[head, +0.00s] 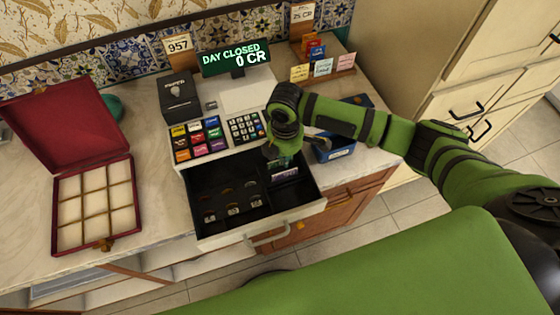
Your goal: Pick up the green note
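The open cash drawer (261,220) of the register stands pulled out from the counter. Several coins lie in its front and middle compartments. A purple note (285,173) shows in a right-hand compartment. My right gripper (280,157) points down into the drawer's right rear part, just behind the purple note. Its fingers are small and dark here, and I cannot tell whether they are open or shut. A small greenish patch shows at the fingers; I cannot tell whether it is the green note or part of my gripper. My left gripper is out of view.
An open red box (136,200) with empty compartments stands at the left. The register's coloured keys (197,139) and number pad (245,128) lie behind the drawer. A blue box (335,151) stands close to the right of my gripper. A lit sign (236,58) reads "DAY CLOSED 0 CR".

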